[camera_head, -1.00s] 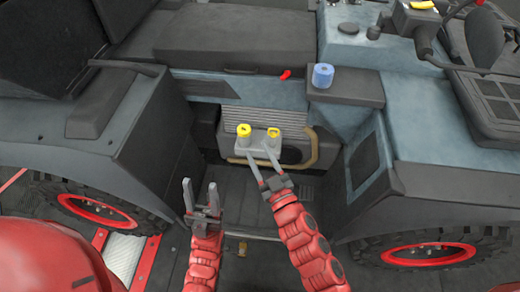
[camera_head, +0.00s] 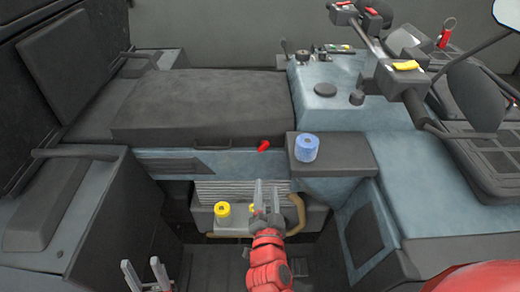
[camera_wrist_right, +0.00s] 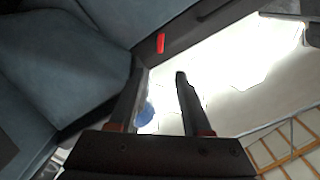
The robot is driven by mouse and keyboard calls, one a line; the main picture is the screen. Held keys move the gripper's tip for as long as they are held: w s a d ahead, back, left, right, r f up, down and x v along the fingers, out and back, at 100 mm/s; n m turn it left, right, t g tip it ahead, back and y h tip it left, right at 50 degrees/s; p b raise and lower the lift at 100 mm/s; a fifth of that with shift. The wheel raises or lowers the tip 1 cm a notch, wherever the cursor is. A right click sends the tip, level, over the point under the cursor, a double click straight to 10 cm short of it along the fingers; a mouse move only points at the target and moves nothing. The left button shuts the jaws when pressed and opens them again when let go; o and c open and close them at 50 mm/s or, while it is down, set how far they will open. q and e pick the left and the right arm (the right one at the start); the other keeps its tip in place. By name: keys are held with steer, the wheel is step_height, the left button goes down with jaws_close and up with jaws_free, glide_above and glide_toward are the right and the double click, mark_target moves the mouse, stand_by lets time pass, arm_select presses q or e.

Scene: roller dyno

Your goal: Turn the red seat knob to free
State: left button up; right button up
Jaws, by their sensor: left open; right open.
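The small red seat knob (camera_head: 264,146) sticks out of the front panel just below the front edge of the dark seat cushion. It also shows in the right wrist view (camera_wrist_right: 161,43), beyond and between the line of the two fingers. My right gripper (camera_head: 267,186) is open and empty, below the knob in the head view with its fingers pointing up toward it. The same open fingers show in the wrist view (camera_wrist_right: 160,82), apart from the knob. My left gripper (camera_head: 145,268) is open and empty at the lower left, far from the knob.
A blue roll (camera_head: 306,148) stands on the dark ledge (camera_head: 345,157) right of the knob. A yellow-capped fitting (camera_head: 222,210) sits on the grey box below; another yellow one is partly hidden behind my right gripper. A tan curved handle (camera_head: 298,210) stands close to the right.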

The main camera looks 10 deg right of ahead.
mark_target(264, 148)
steer(key=p+x, duration=0.3)
steer(key=x, duration=1.1)
steer(key=shift+w+a, duration=0.1)
steer(key=shift+w, duration=0.5)
jaws_close()
stand_by(0.4)
